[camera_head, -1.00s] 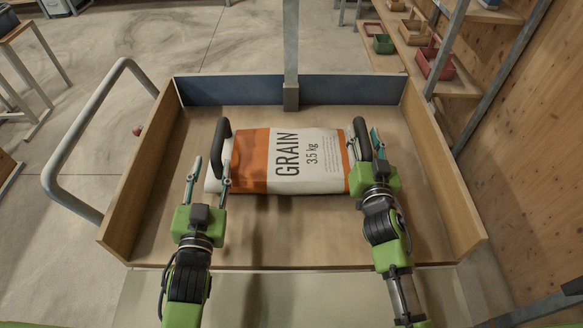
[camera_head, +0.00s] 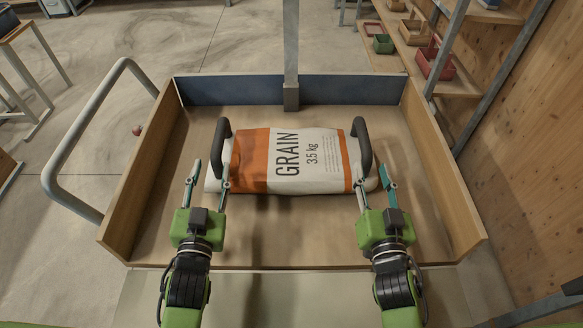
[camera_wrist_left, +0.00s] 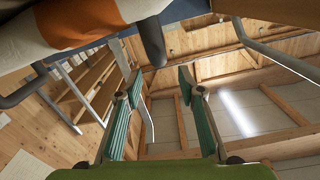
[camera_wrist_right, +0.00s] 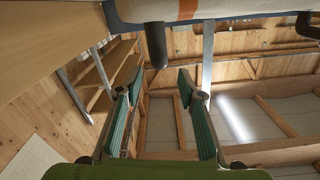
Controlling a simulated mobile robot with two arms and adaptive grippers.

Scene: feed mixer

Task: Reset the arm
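My left gripper (camera_head: 205,180) is open and empty in the head view, near the left end of the grain bag (camera_head: 300,160). My right gripper (camera_head: 376,190) is open and empty near the bag's right end. The bag is white and orange and lies flat in a wooden tray with dark handles at its left (camera_head: 217,146) and right (camera_head: 362,146) ends. In the left wrist view the open fingers (camera_wrist_left: 160,90) have nothing between them. In the right wrist view the fingers (camera_wrist_right: 160,90) are also apart and empty, with a dark handle end (camera_wrist_right: 156,45) beyond them.
The wooden tray (camera_head: 145,200) has raised side walls and a blue back wall, with a grey post (camera_head: 291,50) at its back. A grey tubular rail (camera_head: 55,165) stands to the left. Shelves with red and green bins (camera_head: 434,62) stand at the back right.

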